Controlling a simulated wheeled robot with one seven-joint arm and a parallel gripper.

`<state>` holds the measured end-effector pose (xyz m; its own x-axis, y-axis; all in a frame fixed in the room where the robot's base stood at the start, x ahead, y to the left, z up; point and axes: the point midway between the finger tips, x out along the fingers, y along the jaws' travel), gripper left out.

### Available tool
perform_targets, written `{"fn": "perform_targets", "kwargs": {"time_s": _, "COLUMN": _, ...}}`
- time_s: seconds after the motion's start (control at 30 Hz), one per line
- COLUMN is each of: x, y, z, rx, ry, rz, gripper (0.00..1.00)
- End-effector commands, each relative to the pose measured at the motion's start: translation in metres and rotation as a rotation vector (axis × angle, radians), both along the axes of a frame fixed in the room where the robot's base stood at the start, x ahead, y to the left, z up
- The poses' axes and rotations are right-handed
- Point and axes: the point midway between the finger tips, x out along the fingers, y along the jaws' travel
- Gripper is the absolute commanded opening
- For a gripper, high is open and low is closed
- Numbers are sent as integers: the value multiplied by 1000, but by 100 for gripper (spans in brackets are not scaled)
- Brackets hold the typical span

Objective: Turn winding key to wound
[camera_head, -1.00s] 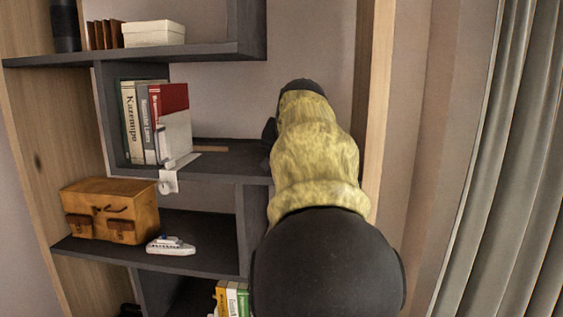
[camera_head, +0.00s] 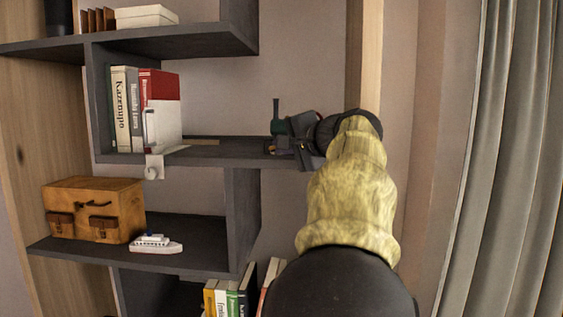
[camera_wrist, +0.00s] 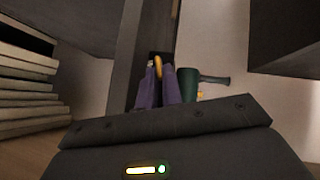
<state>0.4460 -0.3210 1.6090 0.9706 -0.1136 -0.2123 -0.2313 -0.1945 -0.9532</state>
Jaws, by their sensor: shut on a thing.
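A small dark green toy (camera_head: 281,127) with a tall thin funnel-like post stands on the middle shelf (camera_head: 226,157), at its right end. In the wrist view the green toy (camera_wrist: 196,84) is just right of my fingers. A curved brass-yellow piece (camera_wrist: 158,68), which looks like the winding key, sits between the two purple-grey fingers. My gripper (camera_wrist: 160,78) is shut on it. In the head view my gripper (camera_head: 297,140) reaches the toy from the right, and the key is hidden. How far the key is turned cannot be told.
Books (camera_head: 140,105) and a white holder stand left on the same shelf, with a white piece (camera_head: 153,166) hanging over its edge. A brown case (camera_head: 93,210) and a white toy ship (camera_head: 156,244) are below.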

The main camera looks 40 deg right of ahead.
Motion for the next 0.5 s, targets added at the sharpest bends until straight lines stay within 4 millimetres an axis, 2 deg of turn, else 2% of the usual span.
{"fn": "perform_targets", "kwargs": {"time_s": 0.03, "x": -1, "y": -1, "z": -9, "rx": 21, "ry": -24, "rz": -2, "gripper": 0}}
{"fn": "perform_targets", "kwargs": {"time_s": 0.5, "x": 0, "y": -1, "z": -6, "rx": 121, "ry": -139, "rz": 0, "gripper": 0}}
